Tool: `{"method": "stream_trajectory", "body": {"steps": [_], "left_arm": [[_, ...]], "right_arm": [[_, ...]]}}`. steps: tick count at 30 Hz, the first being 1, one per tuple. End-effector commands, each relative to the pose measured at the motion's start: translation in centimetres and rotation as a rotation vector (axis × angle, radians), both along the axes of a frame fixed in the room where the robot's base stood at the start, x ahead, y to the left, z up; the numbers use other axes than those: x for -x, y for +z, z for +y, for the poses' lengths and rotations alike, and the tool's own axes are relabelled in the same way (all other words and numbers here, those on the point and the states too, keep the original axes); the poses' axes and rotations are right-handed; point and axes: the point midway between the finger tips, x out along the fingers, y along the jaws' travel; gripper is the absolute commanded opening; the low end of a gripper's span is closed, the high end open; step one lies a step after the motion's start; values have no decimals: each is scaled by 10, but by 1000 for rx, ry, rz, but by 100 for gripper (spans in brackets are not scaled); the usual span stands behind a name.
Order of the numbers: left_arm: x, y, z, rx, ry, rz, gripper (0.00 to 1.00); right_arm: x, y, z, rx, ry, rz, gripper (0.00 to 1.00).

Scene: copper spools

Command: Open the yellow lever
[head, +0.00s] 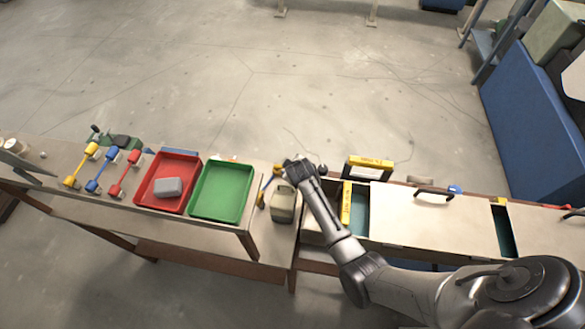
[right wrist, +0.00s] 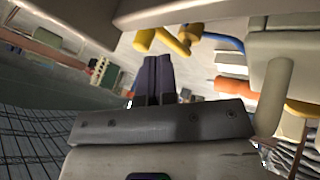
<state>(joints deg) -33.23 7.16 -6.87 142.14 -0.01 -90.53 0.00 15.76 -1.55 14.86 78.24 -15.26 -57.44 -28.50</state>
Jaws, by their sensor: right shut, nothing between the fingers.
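The yellow lever (head: 82,163) is on the wooden bench at the far left in the head view, leftmost of three levers. Beside it are a blue lever (head: 101,171) and a red lever (head: 124,174). My right gripper (head: 294,165) is over the bench near a beige canister, well to the right of the yellow lever, with the trays between. In the right wrist view its dark fingers (right wrist: 155,72) are together with nothing between them. A yellow-ended tool (right wrist: 160,42) is beyond the fingertips there. My left gripper is not in view.
A red tray (head: 150,197) holding a grey block and a green tray (head: 222,193) stand right of the levers. The beige canister (head: 283,203) is beside my right arm. Drawers and a yellow-topped case (head: 370,163) lie to the right. The floor behind is mostly clear.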

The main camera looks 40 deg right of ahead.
Motion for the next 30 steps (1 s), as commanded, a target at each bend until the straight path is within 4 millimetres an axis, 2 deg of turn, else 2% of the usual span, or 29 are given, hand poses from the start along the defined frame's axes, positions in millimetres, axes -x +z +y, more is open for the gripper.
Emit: {"method": "stream_trajectory", "body": {"steps": [4,11,25,30], "left_arm": [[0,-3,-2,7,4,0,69],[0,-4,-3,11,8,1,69],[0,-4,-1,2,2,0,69],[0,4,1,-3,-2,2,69]], "right_arm": [[-9,-14,-5,0,0,1,0],[-16,-25,-9,0,0,1,0],[-18,-26,-10,0,0,0,0],[-22,-23,-19,3,0,1,0]]}}
